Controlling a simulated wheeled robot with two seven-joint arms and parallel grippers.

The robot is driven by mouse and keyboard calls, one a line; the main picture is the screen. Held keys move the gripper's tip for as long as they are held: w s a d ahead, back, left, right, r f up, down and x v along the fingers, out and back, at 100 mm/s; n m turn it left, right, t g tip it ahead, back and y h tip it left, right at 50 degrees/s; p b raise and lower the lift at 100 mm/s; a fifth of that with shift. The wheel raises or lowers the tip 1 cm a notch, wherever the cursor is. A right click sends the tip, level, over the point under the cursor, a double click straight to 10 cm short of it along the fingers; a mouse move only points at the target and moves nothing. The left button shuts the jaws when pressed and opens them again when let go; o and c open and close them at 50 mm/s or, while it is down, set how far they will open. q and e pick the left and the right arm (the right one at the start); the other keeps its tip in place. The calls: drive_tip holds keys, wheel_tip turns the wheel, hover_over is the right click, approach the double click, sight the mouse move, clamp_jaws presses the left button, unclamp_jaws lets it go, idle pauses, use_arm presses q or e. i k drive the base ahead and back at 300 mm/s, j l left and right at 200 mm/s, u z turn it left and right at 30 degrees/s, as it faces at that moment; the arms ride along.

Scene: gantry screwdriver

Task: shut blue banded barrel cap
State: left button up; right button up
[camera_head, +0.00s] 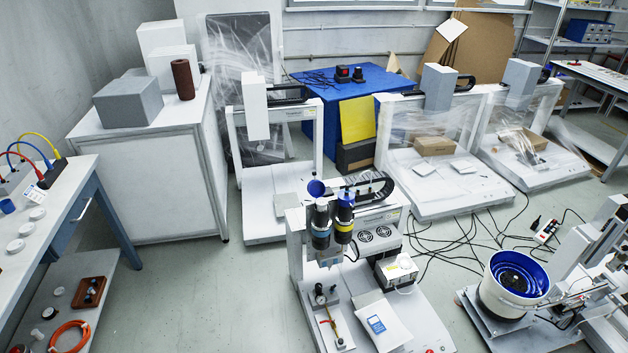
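Two dark barrels stand side by side on the gantry screwdriver machine in the middle front. The left barrel (321,222) has a blue band (320,233) around it. Its round blue cap (316,187) stands up above the barrel's top, showing its face, and looks open. The right barrel (344,222) has a yellow band and a blue top (346,196) that looks seated on it. Neither of my grippers is in view.
The machine's base (420,315) carries a white box and a small gauge. A blue-lined bowl feeder (515,273) stands to the right. A workbench (60,215) is at the left, a white cabinet (155,175) behind it. Cables lie on the floor right of the machine.

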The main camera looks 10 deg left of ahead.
sight(315, 187)
drive_tip(key=i+j+z, duration=0.4)
drive_tip(key=j, duration=0.3)
drive_tip(key=i+j+z, duration=0.2)
drive_tip(key=j, duration=0.2)
drive_tip(key=i, duration=0.05)
